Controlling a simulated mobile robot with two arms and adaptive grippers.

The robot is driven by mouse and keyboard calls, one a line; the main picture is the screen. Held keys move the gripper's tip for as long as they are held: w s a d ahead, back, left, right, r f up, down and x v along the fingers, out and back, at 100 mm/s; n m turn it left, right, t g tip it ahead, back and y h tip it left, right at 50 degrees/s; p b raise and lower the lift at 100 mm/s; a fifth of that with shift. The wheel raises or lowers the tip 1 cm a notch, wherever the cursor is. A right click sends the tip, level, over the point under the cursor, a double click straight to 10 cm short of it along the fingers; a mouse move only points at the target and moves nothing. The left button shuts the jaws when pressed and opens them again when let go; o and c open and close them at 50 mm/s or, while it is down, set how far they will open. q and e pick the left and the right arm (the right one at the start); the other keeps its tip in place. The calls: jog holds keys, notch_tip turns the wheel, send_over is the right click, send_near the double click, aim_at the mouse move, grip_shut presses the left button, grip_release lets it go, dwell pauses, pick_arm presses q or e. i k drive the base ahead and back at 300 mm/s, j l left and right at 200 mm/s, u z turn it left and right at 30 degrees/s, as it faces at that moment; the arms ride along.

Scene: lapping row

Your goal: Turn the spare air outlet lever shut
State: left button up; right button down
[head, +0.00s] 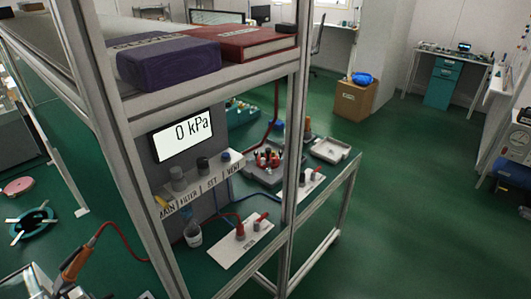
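A white plate (238,246) low behind the rack frame carries two red-topped fittings. One is an upright red knob or lever (240,229). The other is a red lever (261,218) that lies slanted toward the upper right. Small lettering on the plate's front is too small to read surely. A second pale plate (311,186) farther right, partly behind a rack post, also carries a small red lever (315,175). I cannot tell which lever is the spare air outlet or whether it is open. Neither of my grippers is in view.
A display (183,136) reads 0 kPa above a labelled ledge (200,190) with several knobs. Rack posts (297,120) stand in front of the plates. Green floor (420,190) is open at right.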

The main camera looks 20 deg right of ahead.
aim_at(313, 174)
jog(key=i+l, duration=0.25)
jog(key=l, duration=0.2)
jog(key=i+l, duration=0.25)
jog(key=l, duration=0.2)
jog(key=i+l+z, duration=0.1)
jog(key=l, duration=0.3)
jog(key=i, duration=0.1)
